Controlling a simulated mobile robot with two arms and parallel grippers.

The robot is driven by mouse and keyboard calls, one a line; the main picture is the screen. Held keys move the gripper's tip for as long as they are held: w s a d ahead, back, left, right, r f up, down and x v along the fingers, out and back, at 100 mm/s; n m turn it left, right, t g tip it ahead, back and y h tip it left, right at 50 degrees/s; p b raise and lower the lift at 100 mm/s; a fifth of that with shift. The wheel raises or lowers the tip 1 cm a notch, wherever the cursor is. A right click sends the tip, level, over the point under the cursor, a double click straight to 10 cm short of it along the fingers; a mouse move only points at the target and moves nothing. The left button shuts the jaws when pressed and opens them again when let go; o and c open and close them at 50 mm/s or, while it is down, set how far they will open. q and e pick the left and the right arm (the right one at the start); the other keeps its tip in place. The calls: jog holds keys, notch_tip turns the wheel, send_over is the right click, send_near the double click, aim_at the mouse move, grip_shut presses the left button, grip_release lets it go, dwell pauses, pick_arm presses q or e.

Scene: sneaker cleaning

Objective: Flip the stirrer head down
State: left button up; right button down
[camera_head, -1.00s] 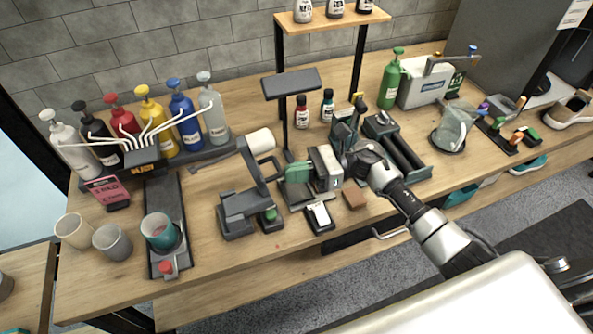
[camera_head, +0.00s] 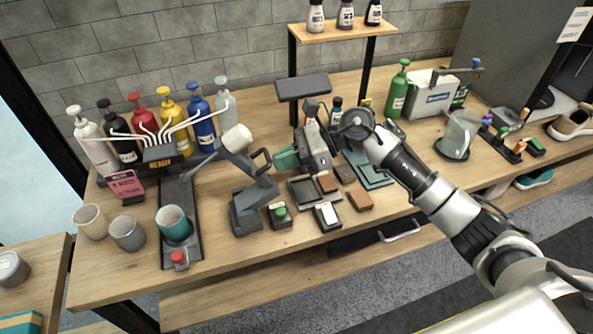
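The stirrer is a dark grey stand (camera_head: 247,207) with a tilted head carrying a white cylinder (camera_head: 237,138). Its thin dark rod slants out to the left and slightly down, above the table and clear of the cup. A dark loop handle (camera_head: 264,160) sticks out on the head's right. A teal cup (camera_head: 171,218) stands on the dark track left of the stirrer. My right gripper (camera_head: 285,158) points left, close to the handle's right side; contact is unclear. A green piece shows at its tip, and its finger gap cannot be made out. My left gripper is out of view.
Pump bottles (camera_head: 203,115) line the back left. Two cups (camera_head: 128,232) stand at the front left. A green-button box (camera_head: 279,214), a white-topped block (camera_head: 327,215) and a brown block (camera_head: 360,200) lie near the front edge. A shelf (camera_head: 345,34) stands behind.

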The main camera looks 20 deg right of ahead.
pick_arm(q)
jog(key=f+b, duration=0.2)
jog(key=b, duration=0.1)
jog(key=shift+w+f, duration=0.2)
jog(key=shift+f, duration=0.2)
pick_arm(e)
jog(key=a+r+h, duration=0.1)
jog(key=a+h, duration=0.9)
jog(key=a, duration=0.7)
jog(key=shift+s+n, duration=0.15)
jog(key=shift+n, duration=0.25)
jog(key=shift+s+a+r, duration=0.1)
jog(key=shift+a, duration=0.1)
pick_arm(q)
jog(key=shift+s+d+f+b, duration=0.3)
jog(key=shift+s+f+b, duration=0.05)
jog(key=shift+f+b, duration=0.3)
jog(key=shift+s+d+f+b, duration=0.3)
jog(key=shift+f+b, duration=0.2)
jog(key=shift+b, duration=0.1)
pick_arm(e)
jog(key=d+v, duration=0.1)
jog(key=v, duration=1.2)
jog(key=shift+d, duration=0.2)
